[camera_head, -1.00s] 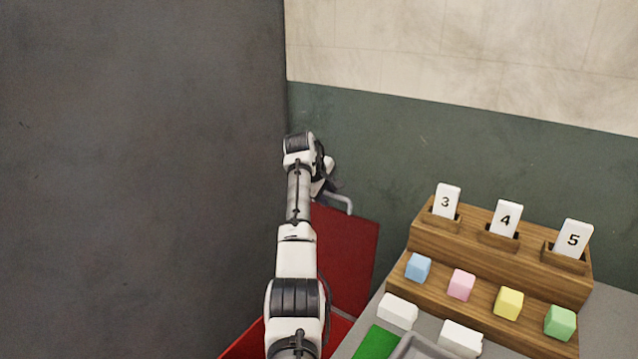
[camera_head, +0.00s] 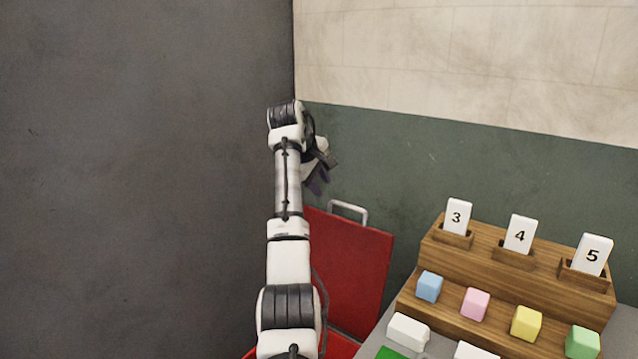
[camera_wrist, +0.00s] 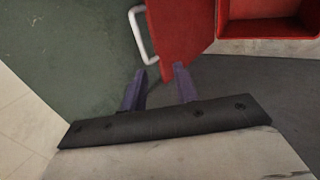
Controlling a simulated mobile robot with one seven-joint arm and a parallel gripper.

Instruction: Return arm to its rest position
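My arm stretches up the middle of the head view, and my gripper (camera_head: 318,180) hangs from its far end beside the green wall band. In the wrist view my gripper's two purple fingers (camera_wrist: 160,88) stand apart with nothing between them. The gripper is open and empty. A red lid (camera_head: 348,270) with a pale handle (camera_head: 348,211) stands raised below and to the right of the gripper in the head view. The lid (camera_wrist: 183,35) and its handle (camera_wrist: 142,35) also show past the fingers in the wrist view, apart from them.
A red box (camera_wrist: 268,28) lies beyond the lid. To the right, a wooden stepped rack (camera_head: 500,270) holds numbered cards and coloured blocks. White blocks (camera_head: 408,331) and a green patch (camera_head: 395,353) sit in front. A dark wall (camera_head: 140,180) fills the left.

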